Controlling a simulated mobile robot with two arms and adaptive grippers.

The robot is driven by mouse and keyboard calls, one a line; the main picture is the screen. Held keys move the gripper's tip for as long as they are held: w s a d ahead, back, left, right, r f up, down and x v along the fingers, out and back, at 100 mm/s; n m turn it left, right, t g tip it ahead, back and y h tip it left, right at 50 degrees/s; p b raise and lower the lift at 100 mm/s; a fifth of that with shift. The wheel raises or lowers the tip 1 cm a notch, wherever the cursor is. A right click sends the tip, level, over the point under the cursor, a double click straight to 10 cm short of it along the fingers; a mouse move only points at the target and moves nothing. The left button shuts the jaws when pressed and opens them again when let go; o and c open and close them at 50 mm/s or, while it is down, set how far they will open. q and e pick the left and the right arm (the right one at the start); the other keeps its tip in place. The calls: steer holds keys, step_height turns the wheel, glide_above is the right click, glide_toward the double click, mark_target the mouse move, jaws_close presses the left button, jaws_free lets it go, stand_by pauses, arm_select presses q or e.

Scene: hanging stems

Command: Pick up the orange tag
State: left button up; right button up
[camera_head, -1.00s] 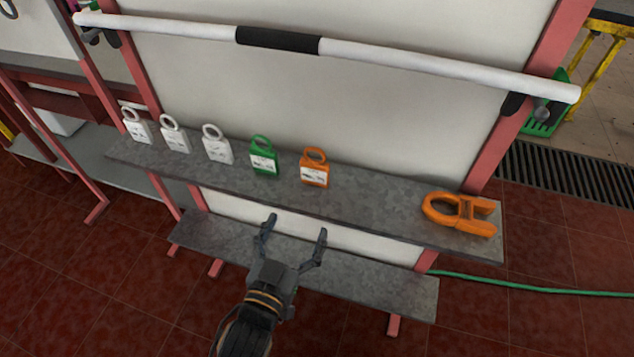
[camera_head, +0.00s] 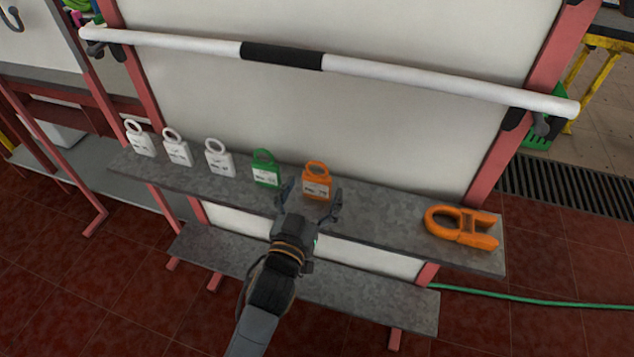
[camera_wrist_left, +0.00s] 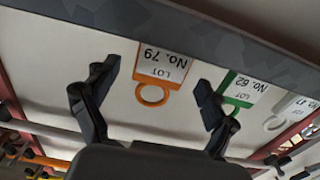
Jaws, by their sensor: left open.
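The orange tag (camera_head: 317,181) stands upright on the grey upper shelf (camera_head: 375,212), with its ring on top and a white label. In the left wrist view the orange tag (camera_wrist_left: 160,75) appears upside down, reads "LOT No. 79", and lies between my finger tips. My left gripper (camera_head: 310,190) is open, its fingers pointing at the tag from the front. Its fingers also show apart in the left wrist view (camera_wrist_left: 157,92). I cannot tell whether they touch the tag. My right gripper is out of view.
A green tag (camera_head: 265,170) stands just left of the orange one, with several white tags (camera_head: 219,158) further left. An orange clamp-like piece (camera_head: 462,228) lies at the shelf's right end. A white bar (camera_head: 430,80) with a black sleeve spans above.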

arm_select(q)
steer(key=x, duration=0.3)
steer(key=shift+s, duration=0.1)
steer(key=c, duration=1)
